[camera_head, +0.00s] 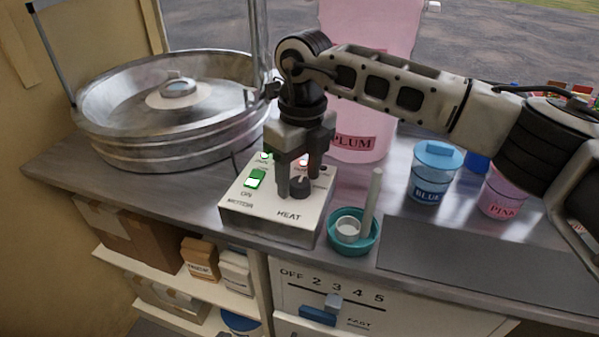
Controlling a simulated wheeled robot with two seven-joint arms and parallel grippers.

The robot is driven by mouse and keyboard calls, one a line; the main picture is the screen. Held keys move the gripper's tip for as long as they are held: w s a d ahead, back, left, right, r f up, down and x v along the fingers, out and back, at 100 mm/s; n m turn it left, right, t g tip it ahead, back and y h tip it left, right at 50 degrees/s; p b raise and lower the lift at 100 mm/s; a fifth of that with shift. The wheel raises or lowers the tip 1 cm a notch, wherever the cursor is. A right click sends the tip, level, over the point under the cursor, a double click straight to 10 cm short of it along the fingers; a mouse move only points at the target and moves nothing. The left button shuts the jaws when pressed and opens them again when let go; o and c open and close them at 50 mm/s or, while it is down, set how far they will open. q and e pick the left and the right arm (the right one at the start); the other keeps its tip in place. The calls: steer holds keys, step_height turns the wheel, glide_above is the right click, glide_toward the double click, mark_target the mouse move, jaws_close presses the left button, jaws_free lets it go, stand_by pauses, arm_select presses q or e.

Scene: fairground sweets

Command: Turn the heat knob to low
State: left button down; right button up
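The heat knob (299,189) is a dark round knob with a pale mark on top. It sits on the sloped cream control box (262,213), above the word HEAT. My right gripper (299,180) points straight down over the box, with one finger on each side of the knob. The fingers are apart by about the knob's width; I cannot tell whether they press on it. The gripper hides part of the box's top and the marks around the knob. A green lit motor switch (255,179) is to the left of the knob. My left gripper is not in view.
A large metal pan (185,140) stands to the left behind the box. A teal bowl (366,243) with a white cup and stick is close on the right. A pink plum container (365,145) stands behind. Blue (434,178) and pink (502,195) tubs are further right.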

mark_target(302, 179)
step_height(302, 179, up, 16)
steer(key=shift+w+d, duration=0.25)
steer(key=shift+d, duration=0.05)
stand_by(0.3)
steer(key=shift+f, duration=0.1)
